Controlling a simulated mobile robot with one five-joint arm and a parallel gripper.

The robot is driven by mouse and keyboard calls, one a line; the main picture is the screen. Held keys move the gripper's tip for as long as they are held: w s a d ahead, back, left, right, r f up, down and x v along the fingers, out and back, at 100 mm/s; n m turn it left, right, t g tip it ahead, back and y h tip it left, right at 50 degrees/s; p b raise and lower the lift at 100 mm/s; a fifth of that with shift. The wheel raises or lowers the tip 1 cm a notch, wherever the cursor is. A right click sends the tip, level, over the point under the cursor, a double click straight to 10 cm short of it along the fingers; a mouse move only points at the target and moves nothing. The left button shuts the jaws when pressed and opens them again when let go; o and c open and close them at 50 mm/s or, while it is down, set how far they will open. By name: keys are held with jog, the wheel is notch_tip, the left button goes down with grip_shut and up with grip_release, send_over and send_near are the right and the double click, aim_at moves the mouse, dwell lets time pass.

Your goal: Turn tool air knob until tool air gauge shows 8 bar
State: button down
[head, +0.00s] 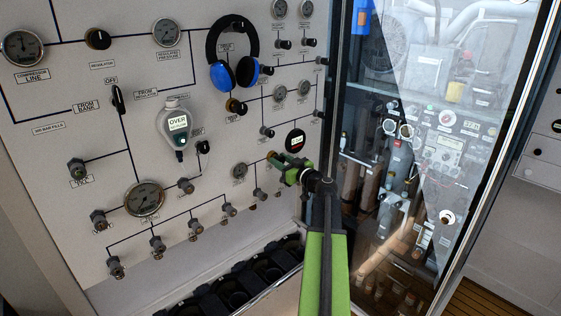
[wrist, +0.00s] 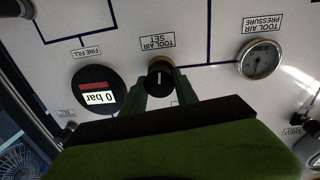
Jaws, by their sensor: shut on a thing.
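The tool air knob (wrist: 160,72) is black and round with a white line, beside an upside-down "TOOL AIR SET" label in the wrist view. My gripper (wrist: 162,84) is shut on it, one green finger on each side. In the head view my gripper (head: 279,165) meets the panel at the lower right, where it mostly hides the knob. The tool air gauge (wrist: 260,60) is a round dial labelled "TOOL AIR PRESSURE", right of the knob in the wrist view. It also shows in the head view (head: 239,171). Its reading is too small to tell.
A black round digital display (wrist: 98,91) by the "FINE FILL" label reads 0 bar, close to my gripper. Blue headphones (head: 247,72) and a grey handheld device (head: 176,127) hang on the panel. A glass door (head: 440,130) stands right of my arm.

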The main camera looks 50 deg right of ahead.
jog(key=shift+m, duration=1)
jog(key=c, duration=1)
grip_release()
jog(key=shift+o, duration=0.2)
jog(key=s+a, duration=0.2)
jog(key=s, duration=1.5)
jog(key=shift+s+a, duration=0.15)
jog(key=shift+a, duration=0.05)
jog(key=shift+r, duration=0.1)
